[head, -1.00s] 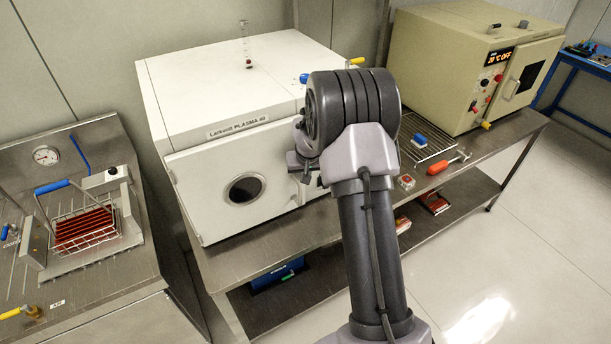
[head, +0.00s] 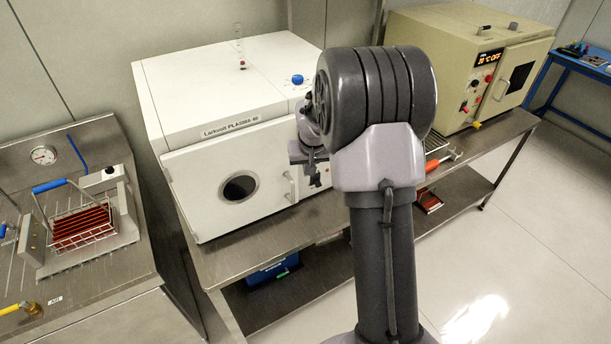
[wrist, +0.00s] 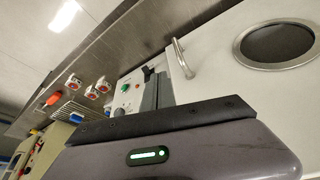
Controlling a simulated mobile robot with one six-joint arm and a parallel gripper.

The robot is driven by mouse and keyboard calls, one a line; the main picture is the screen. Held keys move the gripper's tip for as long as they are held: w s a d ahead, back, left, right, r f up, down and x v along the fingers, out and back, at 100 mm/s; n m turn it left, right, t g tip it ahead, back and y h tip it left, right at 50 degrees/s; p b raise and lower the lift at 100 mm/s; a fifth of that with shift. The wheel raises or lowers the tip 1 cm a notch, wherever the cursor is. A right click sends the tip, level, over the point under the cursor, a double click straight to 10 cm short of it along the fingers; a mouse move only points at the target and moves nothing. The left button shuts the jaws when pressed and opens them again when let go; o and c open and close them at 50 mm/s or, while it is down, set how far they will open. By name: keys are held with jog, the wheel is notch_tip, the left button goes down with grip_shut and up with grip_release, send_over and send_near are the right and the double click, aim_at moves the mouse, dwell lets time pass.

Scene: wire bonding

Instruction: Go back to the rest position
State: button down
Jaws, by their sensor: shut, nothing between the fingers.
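My gripper (head: 314,182) hangs small and partly hidden beside my raised arm, in front of the right part of the white plasma machine (head: 225,165). In the wrist view my gripper (wrist: 151,76) shows its dark fingers close together with nothing between them. It appears in front of the machine's control panel (wrist: 127,97), apart from the door handle (wrist: 181,58). The machine's door with its round window (head: 240,188) looks closed. My arm hides part of the bench and the right side of the machine.
A steel bench (head: 235,265) carries the machine and a beige oven (head: 440,70). An orange-handled tool (wrist: 53,98) and small red-and-white items (wrist: 90,92) lie on the bench. At left, a wire basket (head: 62,212) holds red pieces. Open floor (head: 540,220) lies at right.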

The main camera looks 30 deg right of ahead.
jog(key=s+a+r+t+y+b, duration=0.1)
jog(key=s+a+r+b, duration=0.35)
jog(key=s+a, duration=0.35)
jog(key=s+a+r+t+y+b, duration=0.1)
jog(key=s+a+r+b, duration=0.2)
jog(key=s+a+r, duration=0.5)
jog(key=s+a+f+b, duration=0.1)
jog(key=s+a+f, duration=0.1)
jog(key=s+a, duration=0.2)
jog(key=s+a+f+y+b, duration=0.1)
jog(key=s+a+f, duration=0.2)
jog(key=s, duration=0.7)
jog(key=shift+s+a+y+b, duration=0.3)
jog(key=shift+a+b, duration=0.1)
jog(key=shift+a, duration=0.8)
